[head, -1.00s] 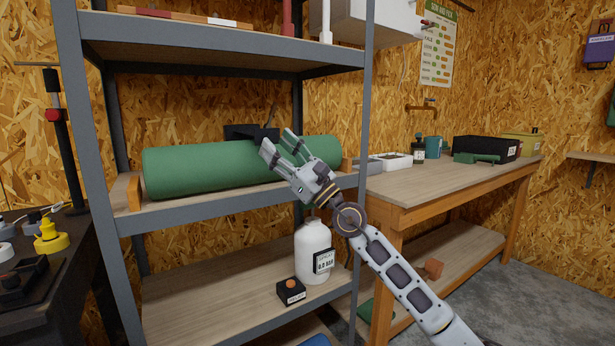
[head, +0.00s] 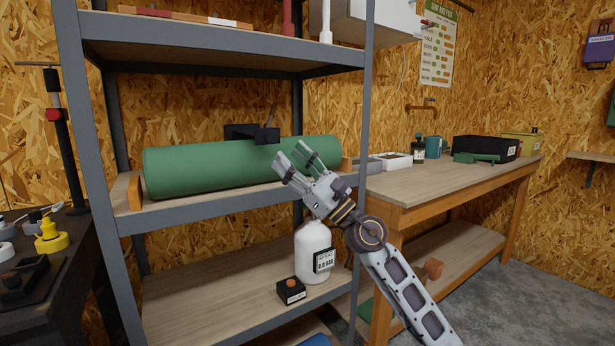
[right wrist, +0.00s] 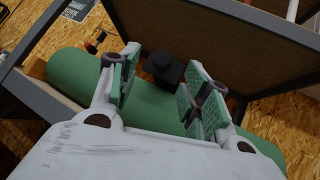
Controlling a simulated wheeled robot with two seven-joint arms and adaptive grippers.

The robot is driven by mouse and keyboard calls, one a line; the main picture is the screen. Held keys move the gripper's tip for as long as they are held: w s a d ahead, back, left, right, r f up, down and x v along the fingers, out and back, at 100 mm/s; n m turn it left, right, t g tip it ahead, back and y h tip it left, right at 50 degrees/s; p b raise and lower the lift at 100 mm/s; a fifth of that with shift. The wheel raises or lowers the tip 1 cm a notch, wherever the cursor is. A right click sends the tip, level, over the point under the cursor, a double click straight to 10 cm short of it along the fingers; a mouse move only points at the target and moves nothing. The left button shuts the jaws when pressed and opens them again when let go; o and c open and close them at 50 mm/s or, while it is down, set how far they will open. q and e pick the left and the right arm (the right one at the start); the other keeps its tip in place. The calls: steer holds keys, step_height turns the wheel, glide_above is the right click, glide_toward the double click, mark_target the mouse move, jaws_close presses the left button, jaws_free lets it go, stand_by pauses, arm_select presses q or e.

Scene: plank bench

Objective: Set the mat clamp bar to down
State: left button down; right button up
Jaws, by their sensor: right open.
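The green rolled mat (head: 210,168) lies along the middle shelf between wooden end stops. The black clamp bar (head: 262,134) sits at the back of the mat, with its block end over the top of the roll. It also shows in the right wrist view (right wrist: 163,66), beyond and between my fingers. My right gripper (head: 294,158) is open and empty, in front of the mat and to the right of the bar, apart from the bar. In the right wrist view its two green-padded fingers (right wrist: 155,95) stand wide apart. My left gripper is not in view.
The upper shelf (head: 220,40) hangs above the mat, and a grey upright post (head: 366,100) stands to the right. A white bottle (head: 313,245) and a small black box with an orange button (head: 291,291) are on the lower shelf. A workbench (head: 440,184) stands right.

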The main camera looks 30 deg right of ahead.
steer(key=shift+v, duration=2.3)
steer(key=shift+s+a, duration=0.1)
